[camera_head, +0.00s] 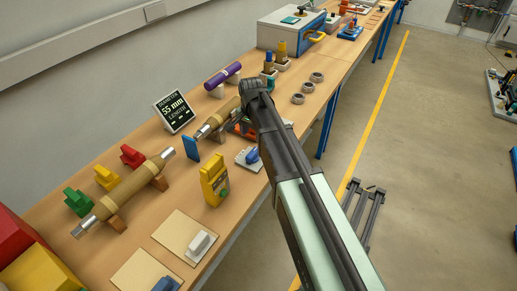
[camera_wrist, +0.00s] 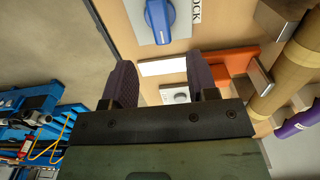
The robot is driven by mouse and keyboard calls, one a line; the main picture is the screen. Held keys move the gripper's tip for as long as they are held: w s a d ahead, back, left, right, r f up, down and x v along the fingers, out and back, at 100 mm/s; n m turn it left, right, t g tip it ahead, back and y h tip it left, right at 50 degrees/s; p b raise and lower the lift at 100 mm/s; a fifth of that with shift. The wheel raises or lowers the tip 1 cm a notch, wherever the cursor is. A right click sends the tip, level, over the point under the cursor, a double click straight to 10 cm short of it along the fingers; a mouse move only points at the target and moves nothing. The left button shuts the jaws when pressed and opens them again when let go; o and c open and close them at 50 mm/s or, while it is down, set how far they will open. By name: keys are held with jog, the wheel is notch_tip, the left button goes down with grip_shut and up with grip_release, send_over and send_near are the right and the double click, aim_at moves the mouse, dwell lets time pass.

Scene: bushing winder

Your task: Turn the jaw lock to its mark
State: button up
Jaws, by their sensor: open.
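The jaw lock is a blue knob (camera_wrist: 160,18) on a pale plate (camera_wrist: 178,34), at the top of the wrist view beside partly cut-off lettering ending in "OCK". In the head view a blue knob (camera_head: 252,155) sits on a pale plate (camera_head: 241,160) near the bench's front edge. My gripper (camera_wrist: 161,82) is open, its two dark fingers apart with nothing held between them. The knob lies beyond the fingertips, not between them. I cannot make out the lock's mark. In the head view my arm hides the fingers.
An orange part (camera_wrist: 240,58) and a brown cylinder (camera_wrist: 298,65) lie right of the fingers in the wrist view. A yellow device (camera_head: 214,185), a blue upright plate (camera_head: 191,148) and a display (camera_head: 174,112) stand nearby on the bench. Several grey rings (camera_head: 307,86) lie farther back.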

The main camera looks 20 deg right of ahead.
aim_at(253, 152)
notch_tip(253, 152, down, 11)
jog(key=b, duration=1)
jog(key=shift+r, duration=0.2)
jog(key=shift+r, duration=0.1)
jog(key=shift+c, duration=0.4)
jog(key=c, duration=0.8)
jog(key=shift+c, duration=0.2)
